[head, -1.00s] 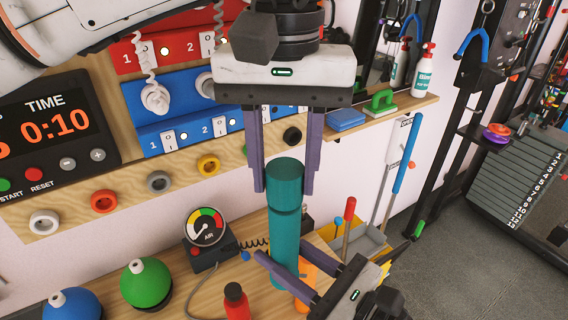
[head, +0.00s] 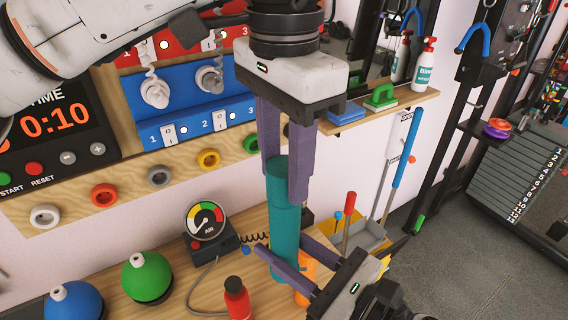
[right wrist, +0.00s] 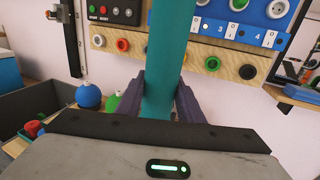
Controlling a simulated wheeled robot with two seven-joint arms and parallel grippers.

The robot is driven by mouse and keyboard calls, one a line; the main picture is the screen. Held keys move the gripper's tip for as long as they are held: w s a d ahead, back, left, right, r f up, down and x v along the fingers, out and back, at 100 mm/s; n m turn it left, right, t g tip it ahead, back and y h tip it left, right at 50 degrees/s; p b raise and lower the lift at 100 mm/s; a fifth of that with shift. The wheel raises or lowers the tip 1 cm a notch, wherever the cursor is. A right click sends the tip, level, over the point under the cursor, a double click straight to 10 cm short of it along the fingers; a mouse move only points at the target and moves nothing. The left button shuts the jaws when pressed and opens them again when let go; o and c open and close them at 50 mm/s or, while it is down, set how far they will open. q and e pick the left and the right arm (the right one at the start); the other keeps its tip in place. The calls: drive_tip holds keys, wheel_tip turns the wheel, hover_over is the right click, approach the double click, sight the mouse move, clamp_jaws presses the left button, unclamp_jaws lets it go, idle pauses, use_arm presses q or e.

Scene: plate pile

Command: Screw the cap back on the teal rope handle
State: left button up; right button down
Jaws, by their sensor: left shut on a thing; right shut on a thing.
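The teal rope handle (head: 286,240) stands upright as a smooth cylinder at the middle of the head view. Its teal cap (head: 279,172) sits on top, in line with it, with a thin seam below the cap. My left gripper (head: 285,180) points down from above and is shut on the cap, one finger on each side. My right gripper (head: 285,250) comes from the lower right and is shut on the handle's body. In the right wrist view the handle (right wrist: 168,60) rises between my right fingers; the cap is out of that view. Thread engagement is hidden.
A wooden bench below holds a red bottle (head: 237,298), an air gauge (head: 206,220), and green (head: 146,277) and blue (head: 73,302) balls. An orange object (head: 305,278) is partly behind the handle. A wall panel with switches (head: 190,110) stands close behind my left gripper.

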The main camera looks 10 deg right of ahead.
use_arm(q)
drive_tip(key=o, duration=1)
drive_tip(key=shift+r, duration=2.3)
drive_tip(key=shift+c, duration=0.2)
